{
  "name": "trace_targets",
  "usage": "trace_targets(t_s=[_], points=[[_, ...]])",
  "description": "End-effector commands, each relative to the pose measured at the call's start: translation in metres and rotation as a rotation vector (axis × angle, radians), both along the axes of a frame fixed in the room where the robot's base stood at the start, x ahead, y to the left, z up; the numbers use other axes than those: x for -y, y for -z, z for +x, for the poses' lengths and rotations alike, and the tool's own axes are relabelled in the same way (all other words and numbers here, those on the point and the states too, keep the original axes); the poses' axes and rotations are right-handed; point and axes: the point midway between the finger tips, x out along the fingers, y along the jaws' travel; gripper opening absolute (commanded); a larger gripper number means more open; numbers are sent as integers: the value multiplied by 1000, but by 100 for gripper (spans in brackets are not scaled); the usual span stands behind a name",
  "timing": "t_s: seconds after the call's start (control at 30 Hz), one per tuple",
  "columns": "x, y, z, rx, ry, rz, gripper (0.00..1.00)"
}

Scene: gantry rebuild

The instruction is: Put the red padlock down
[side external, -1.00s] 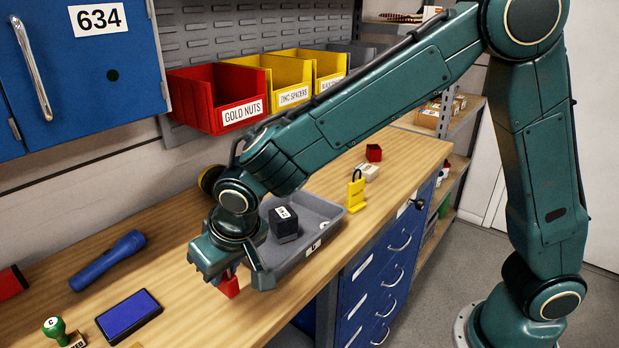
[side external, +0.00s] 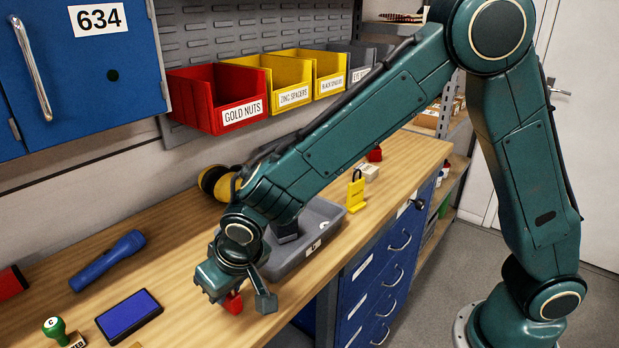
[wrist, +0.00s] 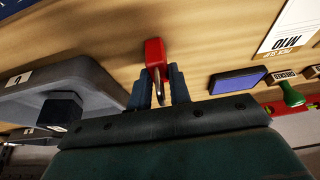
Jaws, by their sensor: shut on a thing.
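The red padlock (side external: 234,303) hangs below my gripper (side external: 240,297), at or just above the wooden bench top near its front edge. I cannot tell whether it touches the wood. In the wrist view, the red body of the padlock (wrist: 155,54) points away from me and its metal shackle lies between the two fingers of my gripper (wrist: 158,84). The fingers are shut on it. Part of the padlock is hidden behind a finger in the side view.
A grey tray (side external: 325,212) holding a dark block (side external: 287,232) stands close behind my gripper. A blue ink pad (side external: 129,315), a green-handled stamp (side external: 56,328) and a blue flashlight (side external: 108,260) lie to the left. A yellow padlock (side external: 356,192) stands to the right. Bare wood surrounds the padlock.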

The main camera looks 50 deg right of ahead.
Motion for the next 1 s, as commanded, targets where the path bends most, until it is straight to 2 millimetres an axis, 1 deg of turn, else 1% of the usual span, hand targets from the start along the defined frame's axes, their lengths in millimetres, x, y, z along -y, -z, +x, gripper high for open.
trace_targets(t_s=[0.07, 0.1, 0.17, 0.2, 0.53, 0.67, 0.87, 1.0], points=[[0, 2, 0, 0, 0, 0, 0], [0, 3, 0, -1, 0, -1, 21], [0, 2, 0, -1, 0, 0, 33], [0, 2, 0, -1, 0, 0, 41], [0, 1, 0, 0, 0, 0, 41], [0, -2, 0, 1, 0, 0, 41], [0, -16, -6, 2, 0, 1, 41], [0, -31, -12, 3, -1, 2, 41]])
